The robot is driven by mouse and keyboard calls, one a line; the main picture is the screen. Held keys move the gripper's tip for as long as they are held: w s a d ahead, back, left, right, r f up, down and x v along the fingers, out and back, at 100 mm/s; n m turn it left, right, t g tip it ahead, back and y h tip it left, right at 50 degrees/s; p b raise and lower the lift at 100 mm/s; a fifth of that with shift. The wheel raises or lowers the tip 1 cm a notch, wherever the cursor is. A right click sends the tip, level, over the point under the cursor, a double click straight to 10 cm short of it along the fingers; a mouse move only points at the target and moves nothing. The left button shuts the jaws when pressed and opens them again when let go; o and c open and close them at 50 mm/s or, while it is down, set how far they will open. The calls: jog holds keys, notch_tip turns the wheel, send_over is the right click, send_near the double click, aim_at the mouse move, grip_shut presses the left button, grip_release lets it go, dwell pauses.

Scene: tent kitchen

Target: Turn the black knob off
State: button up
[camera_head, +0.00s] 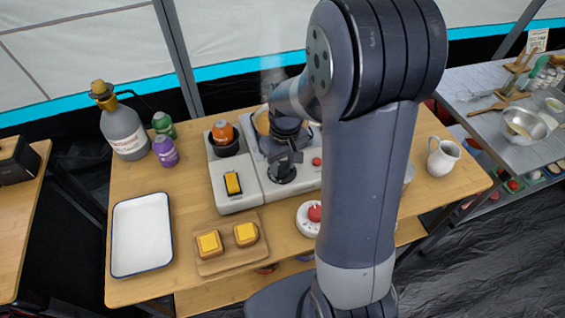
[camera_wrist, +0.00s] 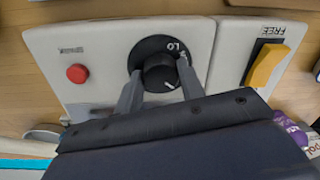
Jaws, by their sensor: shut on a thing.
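The black knob (camera_wrist: 160,74) sits on the front panel of a white stove unit (camera_wrist: 115,48), on a dark round dial plate marked "LO". A white line on the knob points toward the lower right in the wrist view. My gripper (camera_wrist: 157,82) has one finger on each side of the knob and is shut on it. In the head view my gripper (camera_head: 283,165) reaches down over the stove panel. The knob is mostly hidden there, with its dark base (camera_head: 282,174) showing below the gripper.
A red button (camera_wrist: 77,73) and a yellow switch (camera_wrist: 267,65) flank the knob. A wooden board (camera_head: 232,262) with two cheese-topped pieces lies in front. A white tray (camera_head: 116,240) is at left, bottles (camera_head: 124,132) behind it, and a white pitcher (camera_head: 441,156) at right.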

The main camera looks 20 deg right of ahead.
aim_at(285, 166)
jog(key=m, duration=0.5)
jog(key=shift+m, duration=0.3)
jog(key=shift+m+t, duration=0.3)
jog(key=shift+m, duration=1.8)
jog(key=o, duration=1)
jog(key=shift+s, duration=0.1)
jog(key=shift+r, duration=0.1)
notch_tip(285, 166, up, 11)
jog(key=shift+s+d+f, duration=0.15)
jog(key=shift+d+f, duration=0.05)
jog(key=shift+d, duration=0.05)
